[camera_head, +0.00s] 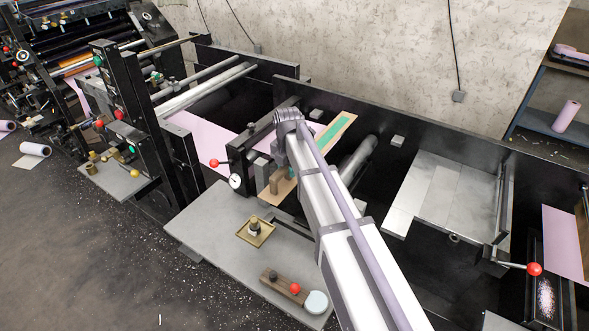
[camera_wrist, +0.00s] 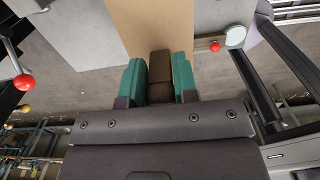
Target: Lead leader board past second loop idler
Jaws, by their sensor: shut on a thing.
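The leader board (camera_head: 340,122) is a tan strip with a green band, lying diagonally beside my arm in the head view. In the wrist view the tan board (camera_wrist: 160,25) extends away from my gripper (camera_wrist: 160,73). The teal fingers are shut on a dark brown block at the board's near end. In the head view my arm hides much of the grip and the board's middle. A grey roller (camera_head: 358,158) lies just right of the board, apart from it in the picture. I cannot tell which roller is the second loop idler.
A pink web (camera_head: 205,132) runs left of the board, below pale rollers (camera_head: 205,90). A grey table (camera_head: 215,228) in front carries a brass piece (camera_head: 254,229) and a red-knobbed wooden block (camera_head: 285,284). A dark frame wall (camera_head: 420,130) stands behind.

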